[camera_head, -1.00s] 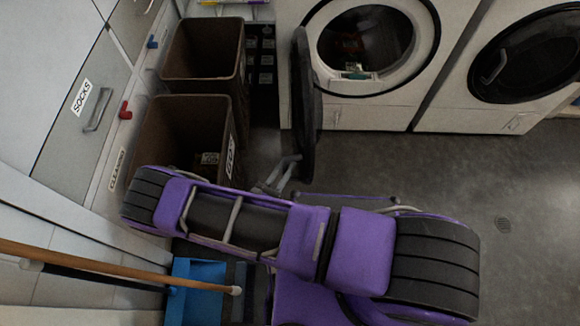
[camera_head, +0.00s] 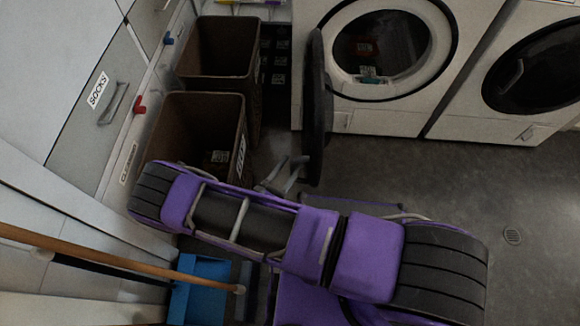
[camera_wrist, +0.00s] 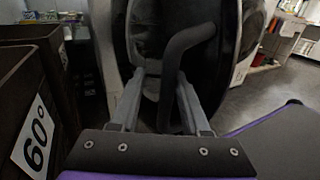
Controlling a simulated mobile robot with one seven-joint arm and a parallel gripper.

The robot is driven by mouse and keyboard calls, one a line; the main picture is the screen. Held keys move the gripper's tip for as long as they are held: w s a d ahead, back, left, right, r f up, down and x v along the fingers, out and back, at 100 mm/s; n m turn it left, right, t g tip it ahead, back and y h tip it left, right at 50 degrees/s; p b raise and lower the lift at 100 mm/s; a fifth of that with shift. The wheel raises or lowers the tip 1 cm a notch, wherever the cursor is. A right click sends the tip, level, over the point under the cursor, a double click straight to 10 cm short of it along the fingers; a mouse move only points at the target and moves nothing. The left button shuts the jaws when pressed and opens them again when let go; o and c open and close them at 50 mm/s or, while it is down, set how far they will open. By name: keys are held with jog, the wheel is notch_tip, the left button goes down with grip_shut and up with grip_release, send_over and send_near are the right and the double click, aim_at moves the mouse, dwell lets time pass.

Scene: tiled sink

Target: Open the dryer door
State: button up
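The left front-loading machine (camera_head: 345,122) stands at the top of the head view with its drum opening exposed. Its round dark door (camera_head: 319,110) stands swung out, seen nearly edge-on. My gripper (camera_head: 285,172) is at the left side of the door's lower part. In the wrist view, the door's curved dark handle (camera_wrist: 188,45) runs down between my two grey fingers (camera_wrist: 161,82). The fingers are apart, with a gap beside the handle on the left; the right finger is close to it. Contact cannot be made out.
Two brown bins (camera_head: 190,98) (camera_head: 218,47) stand left of the door, close to my gripper. A second machine (camera_head: 470,120) with a shut door is at the right. A broom handle (camera_head: 110,258) and blue dustpan (camera_head: 199,288) are at lower left. Floor on the right is clear.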

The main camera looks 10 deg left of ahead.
jog(key=shift+s+d, duration=0.1)
jog(key=shift+s, duration=0.05)
jog(key=v, duration=1.7)
